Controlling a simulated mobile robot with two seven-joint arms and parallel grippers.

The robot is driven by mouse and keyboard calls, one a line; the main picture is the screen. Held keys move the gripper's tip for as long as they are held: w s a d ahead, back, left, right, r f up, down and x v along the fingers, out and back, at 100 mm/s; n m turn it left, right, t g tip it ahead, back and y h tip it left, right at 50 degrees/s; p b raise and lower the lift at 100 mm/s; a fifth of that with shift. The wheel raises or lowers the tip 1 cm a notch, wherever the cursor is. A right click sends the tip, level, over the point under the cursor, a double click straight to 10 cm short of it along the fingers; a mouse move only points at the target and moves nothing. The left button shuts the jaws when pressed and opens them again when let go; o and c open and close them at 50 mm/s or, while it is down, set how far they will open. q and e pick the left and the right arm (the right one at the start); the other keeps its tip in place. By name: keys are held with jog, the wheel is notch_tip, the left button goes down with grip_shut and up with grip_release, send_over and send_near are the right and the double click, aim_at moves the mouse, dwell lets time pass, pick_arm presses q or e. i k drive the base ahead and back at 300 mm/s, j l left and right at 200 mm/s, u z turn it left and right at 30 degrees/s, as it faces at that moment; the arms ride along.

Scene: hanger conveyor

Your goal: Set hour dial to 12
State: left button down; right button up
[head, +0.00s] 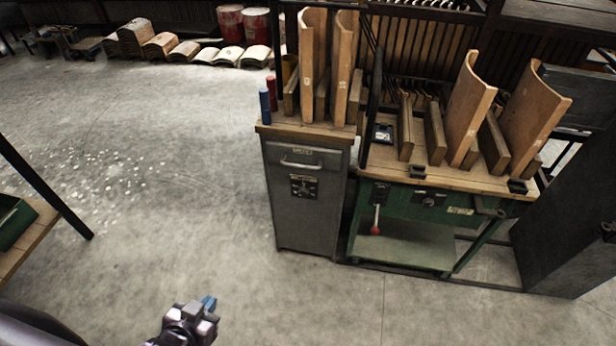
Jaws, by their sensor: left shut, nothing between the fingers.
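No dial with readable hour marks shows. A dark square plate with a round knob-like part (304,186) is on the front of the grey cabinet (305,222). A small dark round fitting (429,200) is on the front of the green workbench (400,203). Either is too small to read, and I cannot tell which is the hour dial. My left gripper (208,303) is at the bottom of the view, shut and empty, with blue at its tip. It is over the floor, apart from the cabinet and bench. My right gripper is not in view.
A lever with a red knob (376,230) hangs from the bench front. Curved wooden boards (470,105) stand on the bench. A dark cabinet (570,215) is at right, a wooden table (28,238) at left. The floor between is clear.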

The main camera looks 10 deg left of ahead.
aim_at(303, 191)
jog(key=i+j+u, duration=0.1)
jog(key=j, duration=0.3)
jog(key=i+j+u, duration=0.1)
jog(key=j, duration=0.25)
jog(key=i+j+u, duration=0.1)
jog(key=j, duration=0.3)
jog(key=i+j+u, duration=0.1)
jog(key=j, duration=0.25)
jog(key=i+j+u, duration=0.1)
jog(key=j, duration=0.25)
